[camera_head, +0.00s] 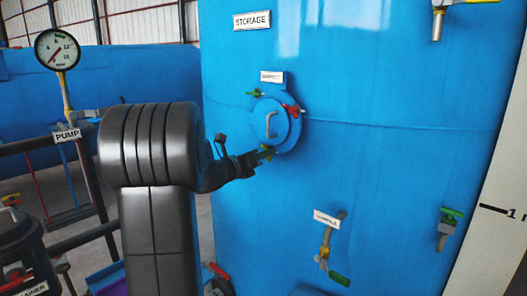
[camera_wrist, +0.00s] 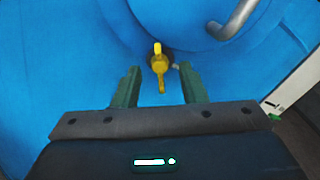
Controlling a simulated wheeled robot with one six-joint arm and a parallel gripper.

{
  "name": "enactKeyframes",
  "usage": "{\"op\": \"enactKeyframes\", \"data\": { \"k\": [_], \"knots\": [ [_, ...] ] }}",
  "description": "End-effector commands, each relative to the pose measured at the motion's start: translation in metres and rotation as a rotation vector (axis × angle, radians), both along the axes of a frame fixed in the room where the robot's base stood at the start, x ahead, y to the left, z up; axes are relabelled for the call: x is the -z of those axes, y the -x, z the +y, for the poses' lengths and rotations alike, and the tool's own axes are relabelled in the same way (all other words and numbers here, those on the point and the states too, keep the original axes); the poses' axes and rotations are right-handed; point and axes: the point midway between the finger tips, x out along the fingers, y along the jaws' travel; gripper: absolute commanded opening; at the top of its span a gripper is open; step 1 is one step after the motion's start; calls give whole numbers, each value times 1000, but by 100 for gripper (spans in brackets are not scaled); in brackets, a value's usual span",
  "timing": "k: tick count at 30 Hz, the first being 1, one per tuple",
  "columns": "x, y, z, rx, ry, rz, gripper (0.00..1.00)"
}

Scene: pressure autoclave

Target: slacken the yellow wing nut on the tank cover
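The yellow wing nut (camera_wrist: 158,66) sits at the lower rim of the round blue tank cover (camera_wrist: 272,40) in the wrist view, with its wings upright. My gripper (camera_wrist: 159,80) is open, one green finger on each side of the nut, with clear gaps between the fingers and the wings. In the head view the cover (camera_head: 285,127) is on the front of the blue tank, and my gripper (camera_head: 265,154) is at its lower left edge. The nut is hard to make out there behind the fingertips. A grey curved handle (camera_wrist: 233,18) is on the cover.
A red wing nut (camera_head: 292,111) and a green one (camera_head: 256,93) sit on the cover's upper rim. Below are a pipe with a green-handled valve (camera_head: 339,279) and another green-handled tap (camera_head: 449,217). A pressure gauge (camera_head: 58,50) stands at the left.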

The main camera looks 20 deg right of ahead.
Motion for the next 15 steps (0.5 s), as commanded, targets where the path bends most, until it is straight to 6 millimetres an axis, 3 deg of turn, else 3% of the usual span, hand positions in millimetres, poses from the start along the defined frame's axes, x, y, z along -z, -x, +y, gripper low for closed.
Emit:
{"op": "enactKeyframes", "data": {
  "k": [4, 13, 15],
  "knots": [
    [0, -4, -9, 0, 1, 0, 38],
    [0, -5, -11, -1, 1, 1, 38],
    [0, -5, -11, -1, 1, 1, 24]
  ]
}}
